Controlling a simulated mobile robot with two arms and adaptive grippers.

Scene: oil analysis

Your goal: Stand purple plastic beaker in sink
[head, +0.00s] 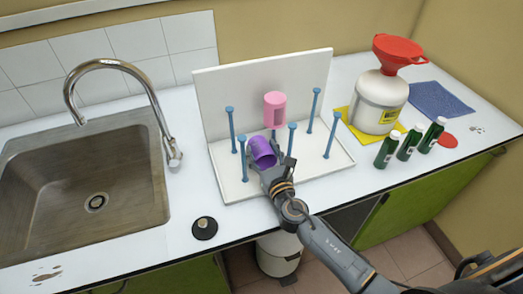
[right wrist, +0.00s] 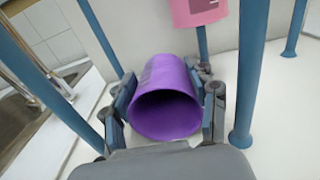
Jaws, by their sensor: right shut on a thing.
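The purple plastic beaker (head: 262,151) is tilted on its side among the blue pegs of the white drying rack (head: 232,190). In the right wrist view the beaker (right wrist: 166,98) sits between the two fingers with its open mouth toward the camera. My right gripper (head: 272,172) is shut on it; the gripper also shows in the wrist view (right wrist: 168,105). Whether the beaker touches the rack base is hard to tell. The sink (head: 60,190), a brown-grey metal basin with a drain, is at the left and looks empty. My left gripper is not in view.
A pink beaker (head: 275,108) hangs on a peg behind. Blue pegs (head: 243,160) stand close around the gripper. A curved faucet (head: 150,95) rises at the sink's right. A white jug (head: 378,100) with red funnel and several green bottles (head: 387,150) stand right. A black disc (head: 204,228) lies in front.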

